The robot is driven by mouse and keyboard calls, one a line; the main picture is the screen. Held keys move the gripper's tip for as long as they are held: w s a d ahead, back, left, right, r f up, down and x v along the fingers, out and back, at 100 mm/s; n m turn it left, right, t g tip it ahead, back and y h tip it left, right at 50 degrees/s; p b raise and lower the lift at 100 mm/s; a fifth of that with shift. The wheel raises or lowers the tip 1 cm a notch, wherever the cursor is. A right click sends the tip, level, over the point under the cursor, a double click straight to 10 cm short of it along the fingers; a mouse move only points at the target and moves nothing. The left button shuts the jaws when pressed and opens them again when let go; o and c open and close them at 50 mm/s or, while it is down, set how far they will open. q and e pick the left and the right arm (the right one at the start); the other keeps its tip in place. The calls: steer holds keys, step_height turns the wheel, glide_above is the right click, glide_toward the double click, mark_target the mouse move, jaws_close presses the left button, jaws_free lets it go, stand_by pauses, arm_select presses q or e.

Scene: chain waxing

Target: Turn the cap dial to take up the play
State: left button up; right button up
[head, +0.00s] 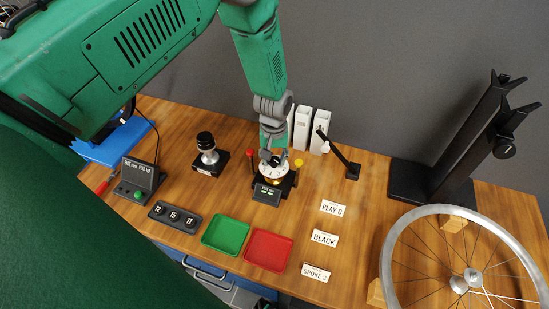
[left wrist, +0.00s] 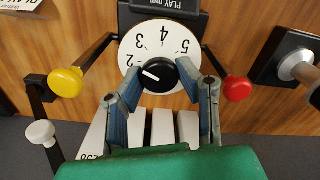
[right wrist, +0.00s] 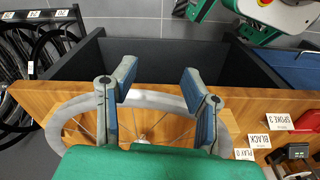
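The cap dial (left wrist: 163,37) is a white numbered disc with a black knob (left wrist: 158,76) and a white pointer line, which points toward the 2 side in the left wrist view. It sits on a dark stand with a small green-lit display (head: 267,191). My left gripper (left wrist: 158,70) is at the dial, with one fingertip on each side of the knob and both seeming to touch it. In the head view the gripper (head: 271,158) comes down from above and hides part of the dial. My right gripper (right wrist: 159,70) is open and empty above the bench's edge.
The stand has a red ball (left wrist: 236,88) and a yellow ball (left wrist: 66,82) on arms. Green tray (head: 226,235) and red tray (head: 268,250) lie in front. A spoked wheel (head: 396,237) is at right, near a black upright stand (head: 470,140). White cards, including PLAY 0 (head: 332,208), lie between.

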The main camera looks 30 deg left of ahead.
mark_target(274, 159)
arm_select(q)
steer(key=shift+m, duration=0.5)
steer(key=o, duration=1.2)
steer(key=shift+c, duration=0.2)
steer(key=shift+r, duration=0.1)
step_height(274, 159, up, 12)
steer(key=shift+f, duration=0.2)
